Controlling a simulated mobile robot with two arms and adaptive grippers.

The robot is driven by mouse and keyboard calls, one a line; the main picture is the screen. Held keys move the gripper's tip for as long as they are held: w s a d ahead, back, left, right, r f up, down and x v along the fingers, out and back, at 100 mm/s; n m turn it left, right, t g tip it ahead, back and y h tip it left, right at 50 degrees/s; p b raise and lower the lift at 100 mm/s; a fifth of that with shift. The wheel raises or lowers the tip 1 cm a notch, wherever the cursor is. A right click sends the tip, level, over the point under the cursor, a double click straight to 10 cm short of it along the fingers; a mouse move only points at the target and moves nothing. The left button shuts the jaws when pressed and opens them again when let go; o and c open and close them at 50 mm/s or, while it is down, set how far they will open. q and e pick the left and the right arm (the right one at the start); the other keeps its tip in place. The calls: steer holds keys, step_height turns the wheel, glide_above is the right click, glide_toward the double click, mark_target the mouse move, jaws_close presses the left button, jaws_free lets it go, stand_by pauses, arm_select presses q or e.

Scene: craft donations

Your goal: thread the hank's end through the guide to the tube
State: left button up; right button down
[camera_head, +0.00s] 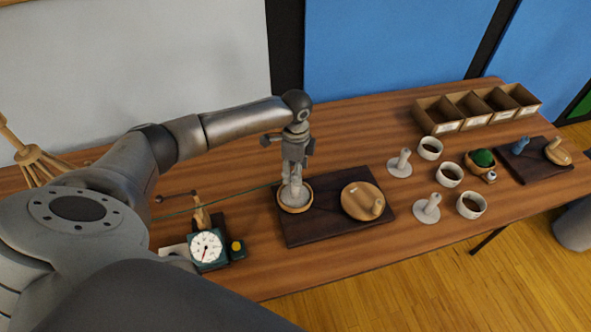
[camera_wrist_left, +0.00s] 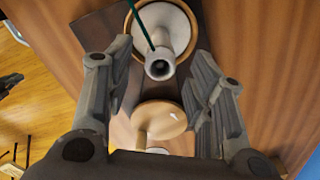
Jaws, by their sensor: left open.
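A pale upright tube (camera_wrist_left: 160,66) stands on a white disc in a round wooden holder (camera_head: 306,206) on a dark board. My left gripper (camera_head: 293,176) is over it, pointing down. In the left wrist view my left gripper (camera_wrist_left: 160,58) is open, with the tube top between its fingers and no visible contact. A taut green thread (camera_head: 228,201) runs from the left to the tube; in the wrist view the thread (camera_wrist_left: 141,24) meets the tube's rim. A wooden post (camera_head: 200,214), perhaps the guide, stands behind a dial gauge (camera_head: 206,247). My arm hides the thread's far end; I see no hank.
A wooden lidded disc (camera_head: 361,202) shares the dark board (camera_head: 320,232). To the right stand white spools (camera_head: 427,209), several cups (camera_head: 471,204) and a green ball (camera_head: 484,157) in a bowl. A compartment box (camera_head: 437,115) is at the back. A wooden stand (camera_head: 38,158) is at left.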

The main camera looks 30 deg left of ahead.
arm_select(q)
step_height(320, 180, up, 11)
steer(key=shift+r, duration=0.15)
stand_by(0.7)
